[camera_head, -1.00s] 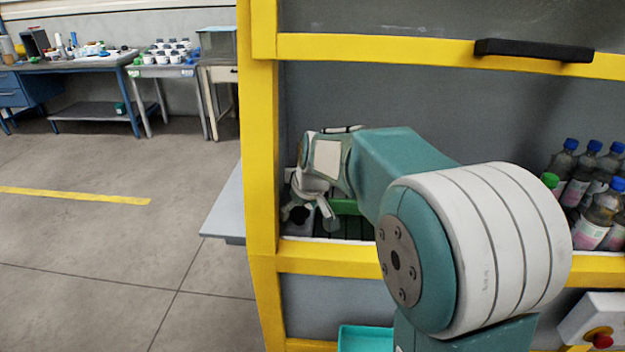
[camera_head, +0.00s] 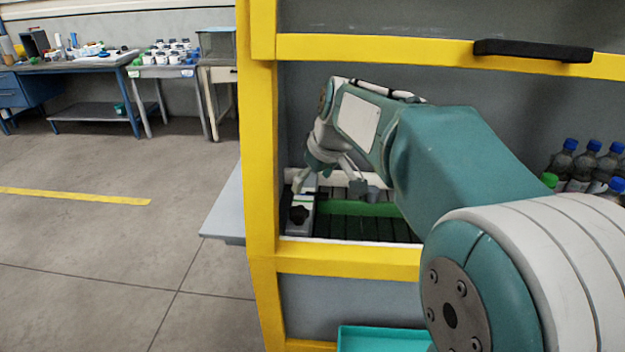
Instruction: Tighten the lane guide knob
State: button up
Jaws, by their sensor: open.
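The lane guide knob appears to be the small black knob (camera_head: 298,215) on a pale grey block (camera_head: 302,228) at the left end of the machine bay, just inside the yellow post. My gripper (camera_head: 327,184) is open and empty, with its fingers spread above and to the right of the knob, apart from it. A green strip (camera_head: 365,209) runs right from the block across the dark slatted bed (camera_head: 365,228). My arm hides the right part of the bed.
Yellow frame bars and a yellow post (camera_head: 262,150) border the bay opening. Several bottles with blue caps (camera_head: 582,165) stand at the right, partly behind my arm. A black handle (camera_head: 533,50) is on the upper bar. A teal tray (camera_head: 380,338) sits below.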

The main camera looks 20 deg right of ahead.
jog(key=s+f+m+h, duration=0.1)
jog(key=s+f+m, duration=0.1)
jog(key=s, duration=1)
jog(key=s+a+f+m+t, duration=0.1)
jog(key=s+f+m, duration=0.2)
jog(key=s, duration=1)
jog(key=shift+a+f+t+h, duration=0.3)
jog(key=shift+h, duration=0.1)
jog(key=shift+d, duration=0.1)
